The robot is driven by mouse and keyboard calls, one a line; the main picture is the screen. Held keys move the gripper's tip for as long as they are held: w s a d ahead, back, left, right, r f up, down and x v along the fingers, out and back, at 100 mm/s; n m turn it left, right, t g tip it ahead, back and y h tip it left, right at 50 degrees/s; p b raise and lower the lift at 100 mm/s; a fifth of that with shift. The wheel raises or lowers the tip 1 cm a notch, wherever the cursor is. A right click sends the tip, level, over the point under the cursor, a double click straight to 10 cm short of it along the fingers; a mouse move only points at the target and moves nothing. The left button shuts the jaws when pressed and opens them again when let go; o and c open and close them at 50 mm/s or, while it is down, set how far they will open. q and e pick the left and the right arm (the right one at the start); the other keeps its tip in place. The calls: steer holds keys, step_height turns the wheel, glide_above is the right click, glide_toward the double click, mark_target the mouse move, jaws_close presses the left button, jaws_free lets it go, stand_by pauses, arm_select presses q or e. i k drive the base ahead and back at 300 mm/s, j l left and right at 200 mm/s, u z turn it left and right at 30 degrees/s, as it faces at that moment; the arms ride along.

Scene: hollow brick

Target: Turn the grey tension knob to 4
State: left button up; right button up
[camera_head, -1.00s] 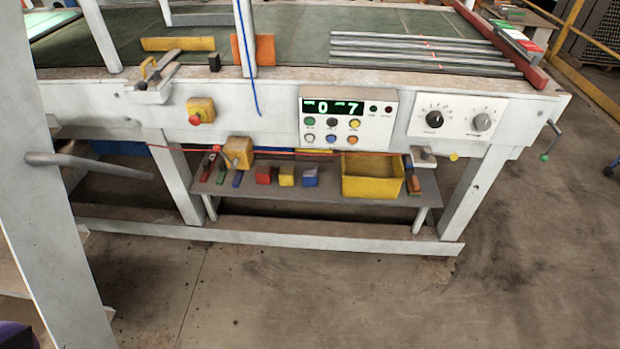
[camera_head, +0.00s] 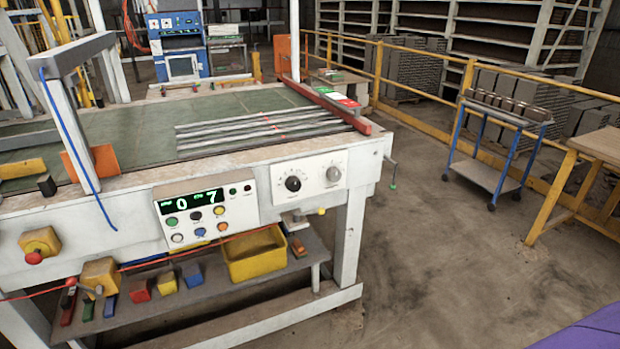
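The grey tension knob (camera_head: 333,174) sits on the right half of a white dial panel (camera_head: 311,178) on the front of the machine. A black knob (camera_head: 293,183) sits to its left on the same panel. The scale marks and the grey knob's pointer are too small to read. Neither of my grippers shows in the head view.
The white machine table (camera_head: 240,160) fills the left and middle. A control box (camera_head: 206,212) with a green display and several buttons is left of the dials. A crank handle (camera_head: 391,175) sticks out at the right end. Open floor (camera_head: 430,250) lies to the right, before a blue cart (camera_head: 500,145).

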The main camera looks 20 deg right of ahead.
mark_target(333, 173)
steer(key=l+z, duration=0.1)
steer(key=l, duration=0.45)
steer(key=i+l+z, duration=0.15)
steer(key=l, duration=0.35)
steer(key=l+z, duration=0.1)
steer(key=l, duration=0.45)
steer(key=i, duration=0.05)
